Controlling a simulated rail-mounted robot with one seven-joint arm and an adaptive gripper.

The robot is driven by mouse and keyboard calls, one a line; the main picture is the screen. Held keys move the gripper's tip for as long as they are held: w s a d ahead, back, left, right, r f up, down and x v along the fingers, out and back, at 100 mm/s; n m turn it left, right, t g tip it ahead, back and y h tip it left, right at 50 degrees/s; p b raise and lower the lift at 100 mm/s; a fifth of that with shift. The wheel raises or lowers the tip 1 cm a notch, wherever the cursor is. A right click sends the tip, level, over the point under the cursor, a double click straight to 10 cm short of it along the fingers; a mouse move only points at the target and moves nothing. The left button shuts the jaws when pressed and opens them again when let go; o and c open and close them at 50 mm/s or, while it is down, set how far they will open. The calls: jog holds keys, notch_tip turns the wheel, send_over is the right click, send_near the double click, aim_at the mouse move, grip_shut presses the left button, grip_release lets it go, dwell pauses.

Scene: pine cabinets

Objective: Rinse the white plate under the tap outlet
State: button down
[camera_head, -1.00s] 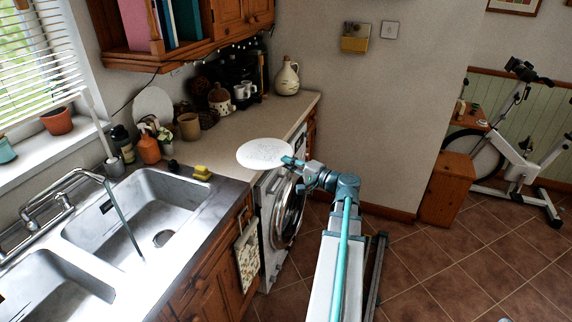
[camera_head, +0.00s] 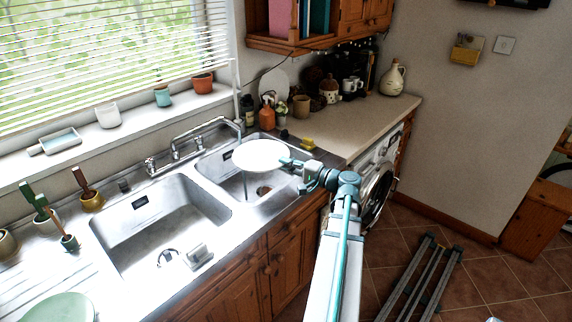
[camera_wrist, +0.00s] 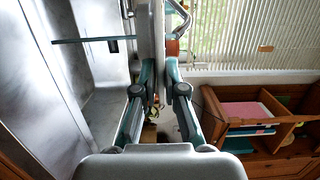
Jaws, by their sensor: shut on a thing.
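My gripper (camera_head: 288,162) is shut on the rim of the white plate (camera_head: 258,155), which it holds roughly level above the right sink basin (camera_head: 212,166). In the wrist view the plate (camera_wrist: 150,30) shows edge-on between my fingers (camera_wrist: 158,75). The tap (camera_head: 205,130) arches from behind the sink, its outlet end just behind the plate in the head view. A thin teal water stream (camera_head: 245,184) shows below the plate; the plate hides its middle part. I cannot tell whether the water strikes the plate. The stream also shows in the wrist view (camera_wrist: 90,40).
The left basin (camera_head: 160,225) holds a small grey item (camera_head: 197,256). A yellow sponge (camera_head: 307,144), an orange bottle (camera_head: 267,117) and several pots stand behind and right of the sink. A pale green plate (camera_head: 58,308) is at the front left. The worktop (camera_head: 355,125) has free room.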

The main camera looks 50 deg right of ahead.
aim_at(266, 143)
jog(key=shift+w+a, duration=0.4)
jog(key=shift+a, duration=0.3)
jog(key=shift+w+y, duration=0.2)
jog(key=shift+y, duration=0.1)
jog(key=w+d+p, duration=0.1)
jog(key=w, duration=0.2)
jog(key=w+d+p, duration=0.1)
jog(key=w, duration=0.3)
jog(key=w+d+p, duration=0.1)
jog(key=w+p, duration=0.1)
jog(key=w, duration=0.2)
jog(key=shift+w+d+r, duration=0.1)
jog(key=shift+w+d, duration=0.25)
jog(key=shift+w, duration=0.6)
jog(key=shift+d+b, duration=0.3)
jog(key=shift+d, duration=0.75)
jog(key=shift+a, duration=0.1)
